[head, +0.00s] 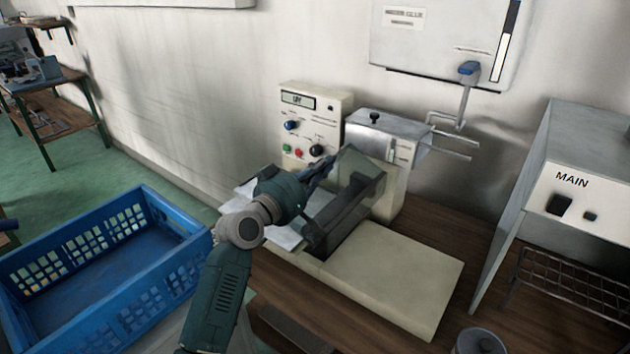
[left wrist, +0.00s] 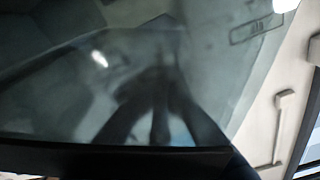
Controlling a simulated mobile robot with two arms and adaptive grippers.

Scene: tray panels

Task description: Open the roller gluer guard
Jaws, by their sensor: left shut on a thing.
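The roller gluer (head: 400,275) is a cream machine on the wooden bench, with a control panel (head: 312,125) behind it. Its guard (head: 360,188) is a smoky see-through cover with a dark frame, standing tilted up over the middle of the machine. My left gripper (head: 325,168) is at the guard's left upper side and is shut on it; the fingertips are partly hidden. In the left wrist view the guard (left wrist: 150,70) fills most of the picture, with a dark edge along its bottom and a reflection of the fingers. My right gripper is not in view.
A blue crate (head: 95,290) stands at the lower left. A grey box marked MAIN (head: 578,185) with a wire rack is at the right. A wall cabinet (head: 440,40) hangs above, and a metal can (head: 480,341) stands at the front right.

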